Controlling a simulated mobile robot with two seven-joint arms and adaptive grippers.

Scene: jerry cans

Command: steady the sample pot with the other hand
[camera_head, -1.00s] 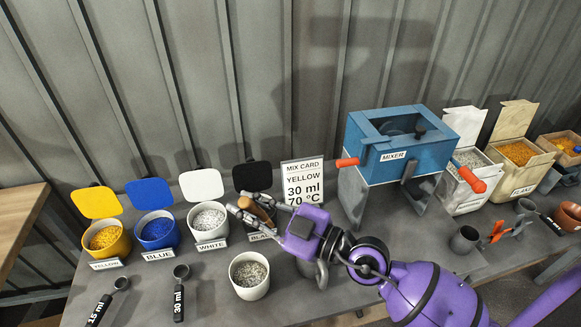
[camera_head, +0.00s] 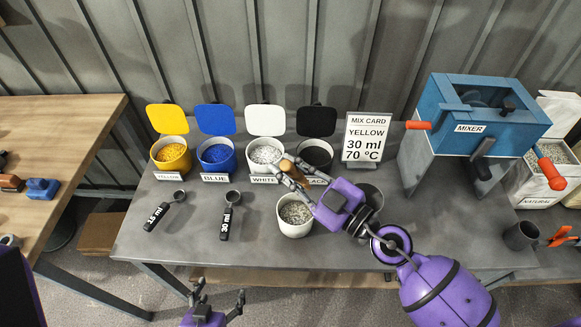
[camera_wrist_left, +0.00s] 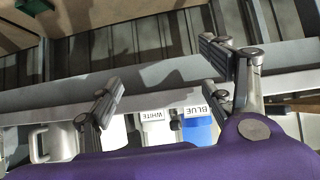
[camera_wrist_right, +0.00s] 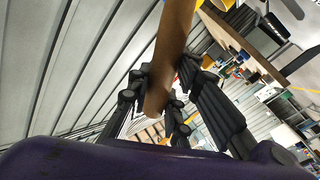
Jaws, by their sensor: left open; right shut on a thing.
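The sample pot, taken to be the white pot of grey pellets (camera_head: 295,217), stands upright on the grey table. My right gripper (camera_head: 289,177) is above and behind it, shut on a brown wooden handle (camera_head: 287,166). The handle also fills the middle of the right wrist view (camera_wrist_right: 172,45); its far end is out of that frame. Whether it reaches any pot is unclear. My left gripper (camera_head: 217,305) is open and empty at the bottom of the head view, in front of the table edge and apart from the pot. Its spread fingers show in the left wrist view (camera_wrist_left: 165,75).
Lidded yellow (camera_head: 171,158), blue (camera_head: 216,158) and white (camera_head: 264,156) pots line the back, beside a black one. Scoops marked 15 ml (camera_head: 164,211) and 30 ml (camera_head: 230,215) lie left of the sample pot. The blue mixer (camera_head: 480,115) stands right.

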